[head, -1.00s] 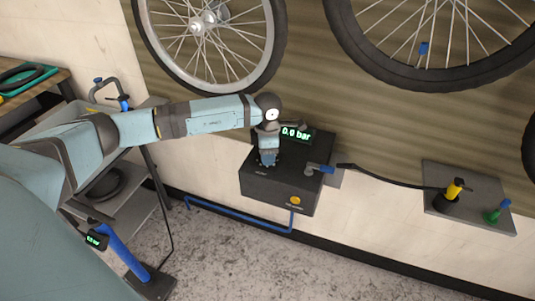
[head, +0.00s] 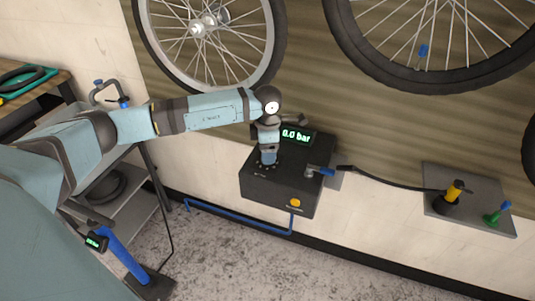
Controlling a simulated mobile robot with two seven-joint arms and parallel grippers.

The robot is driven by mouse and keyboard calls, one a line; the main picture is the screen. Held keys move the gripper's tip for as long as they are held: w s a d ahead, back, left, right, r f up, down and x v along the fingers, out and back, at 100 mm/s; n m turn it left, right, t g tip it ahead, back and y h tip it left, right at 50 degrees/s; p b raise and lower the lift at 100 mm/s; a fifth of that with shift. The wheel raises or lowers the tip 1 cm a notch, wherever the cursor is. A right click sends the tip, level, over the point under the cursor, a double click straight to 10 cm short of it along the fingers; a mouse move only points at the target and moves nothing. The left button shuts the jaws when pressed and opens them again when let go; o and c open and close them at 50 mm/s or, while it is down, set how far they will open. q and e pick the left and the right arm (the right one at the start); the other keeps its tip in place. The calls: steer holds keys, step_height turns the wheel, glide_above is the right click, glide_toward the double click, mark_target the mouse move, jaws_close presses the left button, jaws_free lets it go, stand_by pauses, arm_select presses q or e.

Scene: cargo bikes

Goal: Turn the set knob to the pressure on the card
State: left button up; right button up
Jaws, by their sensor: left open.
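A black inflator box (head: 284,193) is mounted on the wall, and its green display (head: 297,136) reads 0.0 bar. My left gripper (head: 268,163) is open and points down at the top of the box, left of the display. The set knob is not clearly seen; the gripper covers that spot, where small dial marks show around the fingertips. I cannot tell whether the fingers touch the knob. The pressure card is not readable in this view. My right gripper is not in view.
A blue-handled valve (head: 320,170) and black hose (head: 390,181) come off the box's right side. A grey shelf (head: 468,198) holds a yellow-black nozzle (head: 453,192) and a green one (head: 492,216). A blue floor pump (head: 122,252) stands lower left. Bicycle wheels hang above.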

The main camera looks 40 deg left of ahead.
arm_select(q)
step_height(320, 180, up, 11)
steer(key=shift+r, duration=0.2)
stand_by(0.5)
